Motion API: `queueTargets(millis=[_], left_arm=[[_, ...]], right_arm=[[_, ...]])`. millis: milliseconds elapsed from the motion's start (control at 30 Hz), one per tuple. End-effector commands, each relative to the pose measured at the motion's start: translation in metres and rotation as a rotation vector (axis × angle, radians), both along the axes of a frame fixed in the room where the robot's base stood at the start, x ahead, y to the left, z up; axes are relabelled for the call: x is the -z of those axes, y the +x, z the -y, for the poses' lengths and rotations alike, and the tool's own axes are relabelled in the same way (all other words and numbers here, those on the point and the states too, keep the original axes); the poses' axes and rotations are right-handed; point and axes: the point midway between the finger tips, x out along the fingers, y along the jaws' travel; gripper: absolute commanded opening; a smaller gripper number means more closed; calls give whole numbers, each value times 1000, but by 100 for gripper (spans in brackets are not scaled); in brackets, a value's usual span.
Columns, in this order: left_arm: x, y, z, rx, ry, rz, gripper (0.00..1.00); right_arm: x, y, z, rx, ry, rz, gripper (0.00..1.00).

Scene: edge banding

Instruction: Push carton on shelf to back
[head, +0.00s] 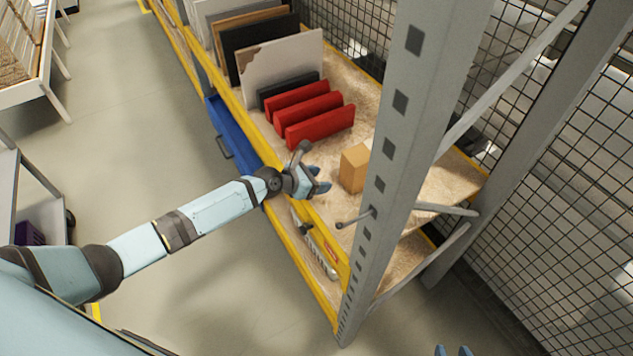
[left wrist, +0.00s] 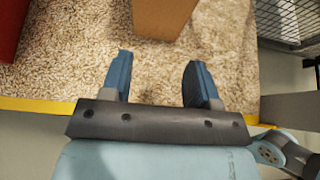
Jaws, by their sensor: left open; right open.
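The carton (head: 354,168) is a small brown box standing on the chipboard shelf (head: 325,205), between the red blocks and the grey upright. Its lower part shows at the top of the left wrist view (left wrist: 163,16). My left gripper (head: 322,181) is open and empty at the shelf's yellow front edge, in front of the carton and apart from it. In the left wrist view its two blue fingers (left wrist: 158,80) are spread, with bare shelf between them and the carton. My right gripper (head: 453,351) shows only as blue fingertips at the bottom edge of the head view, open.
Red blocks (head: 318,124) lie on the shelf left of the carton, with upright panels (head: 280,70) further along. A grey perforated upright (head: 385,150) stands close on the right. Wire mesh (head: 560,160) closes the back. Shelf behind the carton looks mostly clear.

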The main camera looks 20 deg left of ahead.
Motion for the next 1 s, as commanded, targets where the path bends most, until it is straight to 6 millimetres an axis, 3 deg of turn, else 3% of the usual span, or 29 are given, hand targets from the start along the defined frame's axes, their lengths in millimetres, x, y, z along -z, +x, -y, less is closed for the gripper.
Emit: queueTargets(millis=[100,467,700,1000], left_arm=[[21,9,7,1,2,3,55],[59,34,28,2,3,5,55],[58,51,42,0,0,3,55],[60,55,45,2,3,2,55]], right_arm=[[24,-1,-4,-6,5,-6,43],[76,0,-5,-12,5,-1,43],[73,1,-2,-8,0,-3,43],[70,2,-1,-6,1,4,43]])
